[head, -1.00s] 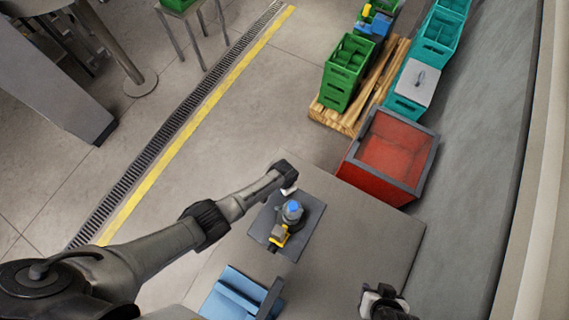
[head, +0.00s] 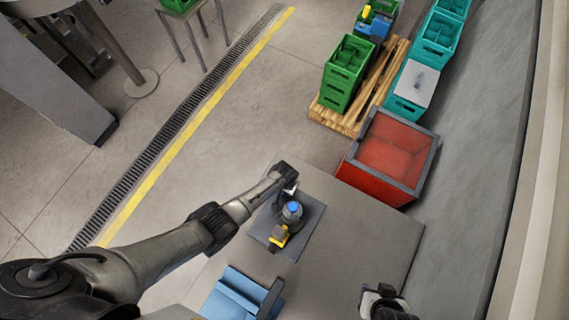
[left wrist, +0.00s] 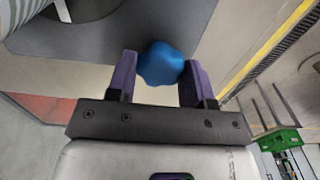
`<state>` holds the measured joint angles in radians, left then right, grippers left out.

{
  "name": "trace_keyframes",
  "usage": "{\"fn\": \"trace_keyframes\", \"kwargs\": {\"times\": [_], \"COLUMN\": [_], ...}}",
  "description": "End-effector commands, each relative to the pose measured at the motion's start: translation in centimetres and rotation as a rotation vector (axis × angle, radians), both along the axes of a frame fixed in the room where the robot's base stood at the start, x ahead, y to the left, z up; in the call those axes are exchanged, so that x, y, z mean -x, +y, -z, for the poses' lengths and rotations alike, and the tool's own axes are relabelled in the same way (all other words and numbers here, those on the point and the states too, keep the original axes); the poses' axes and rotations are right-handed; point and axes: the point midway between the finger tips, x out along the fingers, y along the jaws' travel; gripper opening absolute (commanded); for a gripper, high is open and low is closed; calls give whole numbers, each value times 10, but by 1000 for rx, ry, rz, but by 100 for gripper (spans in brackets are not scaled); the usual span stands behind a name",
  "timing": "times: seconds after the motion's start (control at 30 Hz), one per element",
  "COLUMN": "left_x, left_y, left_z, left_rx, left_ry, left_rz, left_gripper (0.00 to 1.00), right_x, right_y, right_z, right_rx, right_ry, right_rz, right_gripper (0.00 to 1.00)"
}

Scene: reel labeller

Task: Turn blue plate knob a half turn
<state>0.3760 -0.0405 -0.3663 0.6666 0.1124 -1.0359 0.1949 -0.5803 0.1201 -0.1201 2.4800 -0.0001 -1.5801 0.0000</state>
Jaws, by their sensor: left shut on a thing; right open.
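The blue plate knob (head: 293,208) sits on top of a small grey and yellow device (head: 280,235), which stands on a dark plate (head: 312,217) on the table. In the left wrist view the lobed blue knob (left wrist: 161,63) lies between the two purple fingers of my left gripper (left wrist: 159,77), which is shut on it. In the head view my left gripper (head: 290,190) reaches in at the knob from behind. My right gripper (head: 383,297) is open and empty at the front right, apart from the device.
A light blue tray (head: 235,297) lies at the table's front left. A red bin (head: 392,155) stands at the far right beyond the table. Green crates (head: 345,73) stand on a wooden pallet, with teal crates (head: 441,35) beside them. The table's right part is clear.

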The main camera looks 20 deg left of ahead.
Motion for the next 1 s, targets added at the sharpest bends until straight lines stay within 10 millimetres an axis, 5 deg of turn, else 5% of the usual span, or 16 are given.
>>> {"fn": "trace_keyframes", "kwargs": {"times": [0.33,0.37,0.6,1.0], "left_x": [-1,-1,-1,0], "left_y": [-1,-1,-1,0], "left_z": [-1,-1,-1,-10], "left_rx": [2,2,1,1], "left_ry": [0,-1,-1,-2], "left_rz": [-1,-1,-1,-1], "left_gripper": [23,48,71,72], "right_x": [0,0,0,0], "right_y": [0,0,0,0], "right_z": [-1,-1,0,-6], "right_rx": [0,0,0,0], "right_ry": [0,0,0,0], "right_rz": [0,0,0,0], "right_gripper": [43,43,43,43]}}
